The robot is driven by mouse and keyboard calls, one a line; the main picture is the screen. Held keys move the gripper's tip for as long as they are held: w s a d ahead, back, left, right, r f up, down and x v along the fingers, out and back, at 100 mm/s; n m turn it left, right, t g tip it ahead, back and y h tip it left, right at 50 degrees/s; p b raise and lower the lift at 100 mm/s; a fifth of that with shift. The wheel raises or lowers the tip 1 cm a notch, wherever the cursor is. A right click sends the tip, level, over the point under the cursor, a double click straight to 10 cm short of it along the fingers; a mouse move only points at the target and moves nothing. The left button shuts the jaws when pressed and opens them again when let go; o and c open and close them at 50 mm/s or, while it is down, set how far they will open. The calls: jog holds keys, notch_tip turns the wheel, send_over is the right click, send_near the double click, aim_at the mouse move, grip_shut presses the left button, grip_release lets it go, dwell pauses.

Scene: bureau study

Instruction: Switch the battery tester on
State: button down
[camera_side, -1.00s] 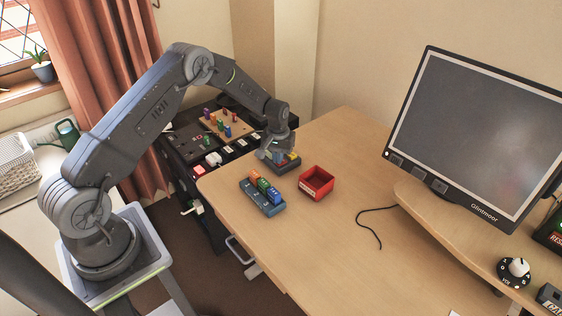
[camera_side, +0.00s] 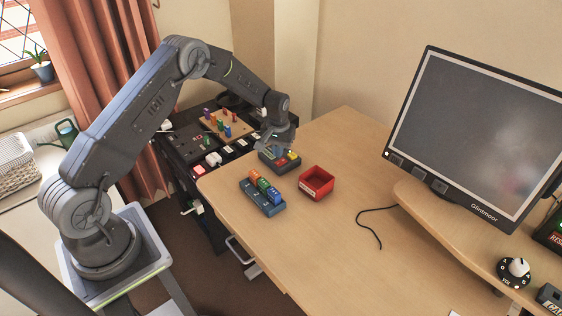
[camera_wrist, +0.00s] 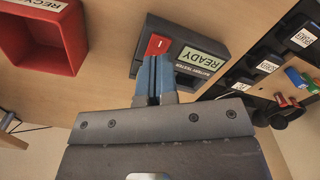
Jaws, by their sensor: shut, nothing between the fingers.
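The battery tester (camera_side: 279,160) is a dark box on the desk, near its far left edge. In the wrist view the tester (camera_wrist: 188,35) shows a red rocker switch (camera_wrist: 157,45) with a white mark. Beside the switch is a pale green display (camera_wrist: 202,58) that reads READY. My gripper (camera_wrist: 153,62) is shut and empty, its blue fingertips just below the switch in the picture. In the side view my gripper (camera_side: 270,143) is over the tester and hides part of it. I cannot tell whether the fingertips touch it.
A red open box (camera_side: 317,183) stands right of the tester. A blue-grey holder (camera_side: 263,206) with several coloured batteries is in front. A dark side unit (camera_side: 190,150) with sockets and a peg board is behind left. The desk's middle is clear, apart from a black cable (camera_side: 369,230).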

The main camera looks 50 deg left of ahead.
jog(key=shift+r, duration=1.85)
notch_tip(320, 180, up, 14)
jog(key=m+t, duration=0.1)
send_over(279, 163)
jog(key=s+d, duration=0.4)
jog(key=d, duration=0.1)
jog(key=s+d+r+m+t, duration=0.2)
jog(key=s+d+r, duration=0.2)
jog(key=s+r, duration=0.35)
jog(key=s+d+r+m+t, duration=0.1)
jog(key=s+d+r, duration=0.1)
jog(key=s, duration=0.8)
jog(key=s+d+r+m+t, duration=0.1)
jog(key=s+d+r+m, duration=0.1)
jog(key=s, duration=0.9)
jog(key=d+r, duration=0.1)
jog(key=d, duration=0.1)
jog(key=shift+d+r+t, duration=0.15)
jog(key=shift+d+t, duration=0.15)
jog(key=shift+d, duration=0.05)
